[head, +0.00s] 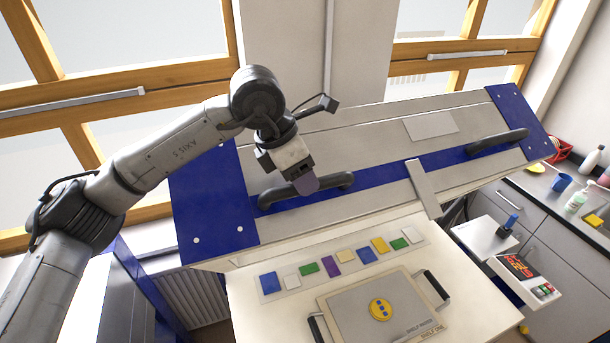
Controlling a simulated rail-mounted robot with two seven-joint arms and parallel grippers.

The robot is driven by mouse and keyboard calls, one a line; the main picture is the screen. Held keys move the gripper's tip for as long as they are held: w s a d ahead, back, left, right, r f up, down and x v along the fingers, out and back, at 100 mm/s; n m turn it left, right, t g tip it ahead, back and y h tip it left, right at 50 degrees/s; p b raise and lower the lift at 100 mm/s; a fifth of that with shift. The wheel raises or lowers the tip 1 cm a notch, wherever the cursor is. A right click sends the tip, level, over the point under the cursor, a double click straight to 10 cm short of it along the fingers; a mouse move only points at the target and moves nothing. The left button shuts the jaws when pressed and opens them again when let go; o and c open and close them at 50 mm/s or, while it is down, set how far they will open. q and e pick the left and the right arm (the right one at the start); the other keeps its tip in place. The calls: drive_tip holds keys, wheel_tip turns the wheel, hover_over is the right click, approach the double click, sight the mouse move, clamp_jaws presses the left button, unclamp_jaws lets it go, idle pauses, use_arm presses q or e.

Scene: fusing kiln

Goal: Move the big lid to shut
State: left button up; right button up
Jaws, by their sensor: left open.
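The big lid (385,130) of the kiln is a wide grey and blue panel, tilted up behind the kiln's pale bed (450,300). It stands raised, with a gap between it and the front of the bed. It has a dark handle on its left (305,190) and another on its right (497,141). My left gripper (306,184) is at the left handle, with its fingers over the handle's middle. It is open; whether it touches the bar cannot be told. My right gripper is out of view.
On the bed lie a strip of coloured glass tiles (343,262) and a grey shelf plate (380,308) with two dark handles. A small side shelf (483,237) and a control box (527,272) stand at right. A counter (570,195) with bottles is beyond.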

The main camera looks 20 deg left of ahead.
use_arm(q)
drive_tip(key=shift+x, duration=1.1)
drive_tip(key=shift+c, duration=0.5)
clamp_jaws()
